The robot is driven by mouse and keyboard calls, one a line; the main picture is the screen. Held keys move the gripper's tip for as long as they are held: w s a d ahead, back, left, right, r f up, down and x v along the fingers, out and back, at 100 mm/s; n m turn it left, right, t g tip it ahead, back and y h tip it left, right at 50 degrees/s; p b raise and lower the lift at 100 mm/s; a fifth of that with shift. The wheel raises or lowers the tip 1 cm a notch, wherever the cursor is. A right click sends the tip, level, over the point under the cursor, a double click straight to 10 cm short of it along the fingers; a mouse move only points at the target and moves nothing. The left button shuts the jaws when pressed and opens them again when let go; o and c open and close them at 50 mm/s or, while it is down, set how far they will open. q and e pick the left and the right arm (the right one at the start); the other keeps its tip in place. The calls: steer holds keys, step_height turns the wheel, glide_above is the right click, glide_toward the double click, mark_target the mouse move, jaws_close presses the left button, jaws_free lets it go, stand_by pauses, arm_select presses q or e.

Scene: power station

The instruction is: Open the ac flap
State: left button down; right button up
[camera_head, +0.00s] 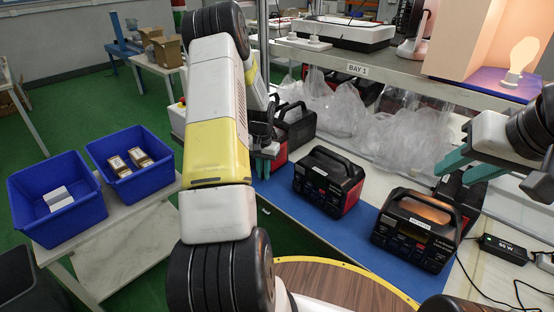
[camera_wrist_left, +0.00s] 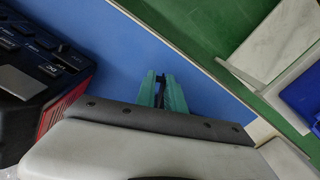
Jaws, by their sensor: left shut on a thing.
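Three black-and-red power stations with top handles stand along the bench: a middle one (camera_head: 328,180), a right one (camera_head: 418,230) with a display, and a left one (camera_head: 298,127) partly hidden by my left arm. My left gripper (camera_head: 263,167) points down beside the left station. In the left wrist view its green fingers (camera_wrist_left: 161,88) are shut on a small dark piece (camera_wrist_left: 160,80), too small to identify. A power station marked DC (camera_wrist_left: 45,75) shows at left there. No ac flap can be made out clearly. My right gripper (camera_head: 455,165) is above the right station; its opening is unclear.
A blue mat (camera_head: 288,205) covers the bench front. Two blue bins (camera_head: 75,215) (camera_head: 150,185) with small boxes stand on a side table at left. Clear plastic bags (camera_head: 395,140) lie behind the stations, under a shelf (camera_head: 350,68). A black adapter (camera_head: 502,250) with cables lies at right.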

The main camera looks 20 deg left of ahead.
arm_select(q)
steer(key=shift+w+d+n, duration=0.2)
steer(key=shift+d+n, duration=0.3)
steer(key=shift+n, duration=0.65)
steer(key=shift+w+d+n, duration=0.2)
steer(key=shift+d+n, duration=0.25)
steer(key=shift+n, duration=0.7)
steer(key=c, duration=1.5)
jaws_free()
steer(key=shift+d, duration=0.1)
steer(key=shift+r, duration=3.9)
